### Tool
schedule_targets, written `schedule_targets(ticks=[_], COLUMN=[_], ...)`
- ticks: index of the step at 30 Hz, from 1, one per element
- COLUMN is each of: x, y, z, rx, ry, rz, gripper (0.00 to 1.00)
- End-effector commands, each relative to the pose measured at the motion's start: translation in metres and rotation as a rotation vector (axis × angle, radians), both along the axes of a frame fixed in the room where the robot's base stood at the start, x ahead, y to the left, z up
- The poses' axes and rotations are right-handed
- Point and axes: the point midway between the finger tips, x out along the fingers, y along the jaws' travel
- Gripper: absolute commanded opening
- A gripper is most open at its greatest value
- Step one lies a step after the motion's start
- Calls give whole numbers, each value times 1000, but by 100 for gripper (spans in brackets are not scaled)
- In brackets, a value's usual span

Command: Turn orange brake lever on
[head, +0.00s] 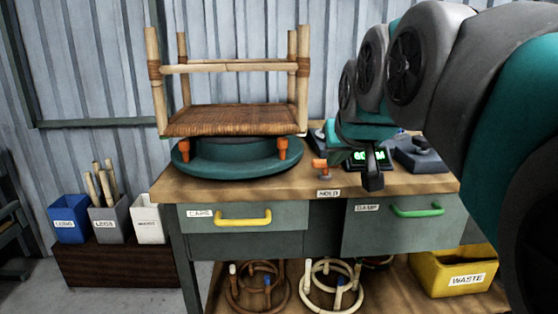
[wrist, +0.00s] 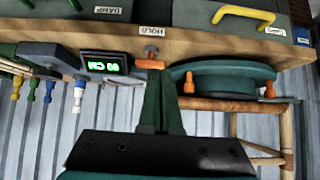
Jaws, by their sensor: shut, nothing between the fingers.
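The orange brake lever (head: 320,168) stands at the front edge of the bench, just above the HOLD label (head: 328,193). In the wrist view, which is upside down, the lever (wrist: 150,64) shows as a short orange bar below its grey mount. My gripper (head: 336,158) is close to the right of the lever in the head view. In the wrist view its dark green fingers (wrist: 160,76) are together and empty, with the tips right by the lever; I cannot tell whether they touch it.
A green turntable (head: 225,165) carries a rattan chair frame (head: 235,120) and has orange clamps (head: 282,147) close to the lever. A display with green digits (wrist: 103,66) stands on the lever's other side. Drawers (head: 245,218) lie below the bench top.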

Motion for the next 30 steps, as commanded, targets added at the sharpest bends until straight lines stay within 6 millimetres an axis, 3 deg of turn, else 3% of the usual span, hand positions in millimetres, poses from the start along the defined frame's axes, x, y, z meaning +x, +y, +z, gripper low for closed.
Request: schedule_targets(ticks=[8,18,24,30], x=[25,74,100,110], y=[0,0,-1,0], z=[-25,-66,-65,-64], rx=[0,1,0,-1], ry=[8,6,5,1], rz=[0,-1,-1,-1], gripper=[0,0,0,0])
